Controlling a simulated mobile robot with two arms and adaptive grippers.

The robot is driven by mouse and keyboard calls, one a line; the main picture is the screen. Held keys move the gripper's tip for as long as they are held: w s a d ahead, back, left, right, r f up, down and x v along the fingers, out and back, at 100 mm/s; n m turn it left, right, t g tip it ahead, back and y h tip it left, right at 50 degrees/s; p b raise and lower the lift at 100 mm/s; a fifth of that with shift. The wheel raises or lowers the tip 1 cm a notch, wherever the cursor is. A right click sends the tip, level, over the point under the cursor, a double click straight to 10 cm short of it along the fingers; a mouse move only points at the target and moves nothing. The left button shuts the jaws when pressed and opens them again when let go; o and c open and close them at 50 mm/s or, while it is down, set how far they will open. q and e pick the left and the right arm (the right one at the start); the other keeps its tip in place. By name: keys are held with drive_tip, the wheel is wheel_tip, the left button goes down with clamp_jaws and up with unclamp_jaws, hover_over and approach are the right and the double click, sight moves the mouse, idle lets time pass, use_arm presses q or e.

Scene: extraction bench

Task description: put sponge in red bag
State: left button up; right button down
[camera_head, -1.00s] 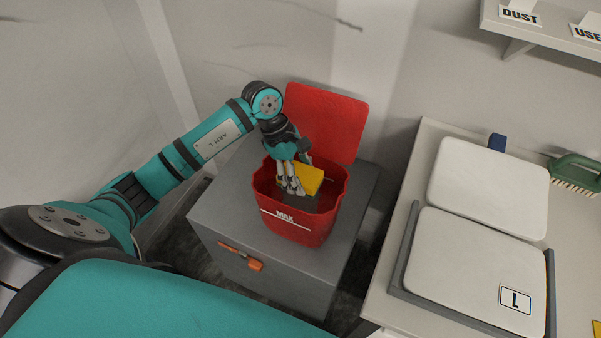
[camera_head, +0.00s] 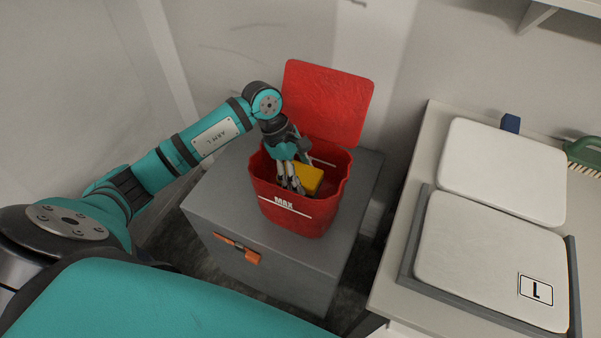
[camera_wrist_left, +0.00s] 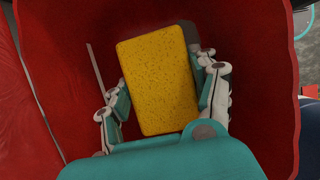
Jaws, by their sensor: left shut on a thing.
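The yellow sponge (camera_head: 308,179) is between the fingers of my left gripper (camera_head: 291,187), inside the open mouth of the red bag (camera_head: 300,222). The left gripper is shut on it. The left wrist view shows the sponge (camera_wrist_left: 160,78) upright between the fingertips, with the red walls (camera_wrist_left: 265,60) around it. A dark part shows beside its right edge. The bag is a stiff red container marked MAX, with a raised red flap behind it. Its floor is mostly hidden. My right gripper is not in view.
The red bag stands on a grey cabinet (camera_head: 235,218) with an orange handle (camera_head: 237,248). To the right is a white bench with two white pads (camera_head: 490,250), one labelled L. A green brush (camera_head: 583,155) and a blue object (camera_head: 510,123) lie behind them.

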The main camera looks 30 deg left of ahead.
use_arm(q)
drive_tip(key=o, duration=1.2)
drive_tip(key=shift+c, duration=0.2)
drive_tip(key=d+p+v, duration=0.1)
drive_tip(key=p+v, duration=0.2)
drive_tip(key=v, duration=0.7)
drive_tip(key=d+r+p+v, duration=0.1)
drive_tip(key=d+p+v, duration=0.1)
drive_tip(key=v, duration=0.9)
drive_tip(key=shift+w+d+r+p, duration=0.2)
drive_tip(key=shift+d+r+p, duration=0.05)
drive_tip(key=shift+r+p, duration=0.15)
drive_tip(key=shift+f, duration=0.1)
